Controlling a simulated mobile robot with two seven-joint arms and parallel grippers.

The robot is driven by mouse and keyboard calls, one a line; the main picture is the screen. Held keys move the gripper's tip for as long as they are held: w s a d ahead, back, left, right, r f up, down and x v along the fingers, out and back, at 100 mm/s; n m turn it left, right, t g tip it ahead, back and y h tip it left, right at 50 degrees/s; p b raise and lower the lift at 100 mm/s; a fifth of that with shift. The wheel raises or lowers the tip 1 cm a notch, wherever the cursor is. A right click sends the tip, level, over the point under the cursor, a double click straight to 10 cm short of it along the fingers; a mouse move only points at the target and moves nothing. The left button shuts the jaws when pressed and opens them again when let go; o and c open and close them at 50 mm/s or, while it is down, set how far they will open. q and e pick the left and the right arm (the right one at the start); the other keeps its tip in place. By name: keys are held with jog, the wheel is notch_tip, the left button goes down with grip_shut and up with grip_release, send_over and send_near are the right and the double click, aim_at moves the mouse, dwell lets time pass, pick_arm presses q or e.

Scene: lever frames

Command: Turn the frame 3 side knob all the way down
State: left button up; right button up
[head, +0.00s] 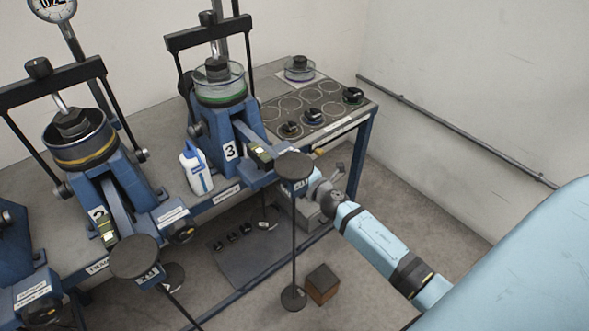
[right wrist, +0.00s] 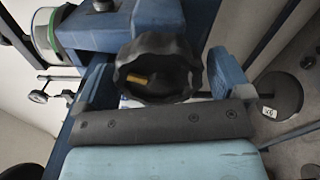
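Frame 3 (head: 230,150) is a blue stand with a number 3 label and a green-banded glass cup on top. Its black, lobed side knob (right wrist: 157,67) shows in the right wrist view, with a yellow mark on its face. In the head view a dark round disc hides the knob. My right gripper (right wrist: 163,80) has its two blue fingers on either side of the knob. A narrow gap shows at the right finger; at the left finger I cannot tell touching from apart. In the head view this gripper (head: 318,187) is partly behind the disc. My left gripper is out of view.
The dark disc (head: 294,166) on a thin stand is close to my right gripper. A white-and-blue bottle (head: 195,168) stands left of frame 3. Frame 2 (head: 85,160) is further left. A panel with black knobs (head: 318,108) lies behind. A brown box (head: 321,284) is on the floor.

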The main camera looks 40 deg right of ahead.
jog(key=shift+d, duration=0.15)
jog(key=shift+s+d, duration=0.1)
jog(key=shift+s, duration=0.2)
jog(key=s, duration=0.5)
jog(key=shift+s+d, duration=0.2)
jog(key=shift+d, duration=0.1)
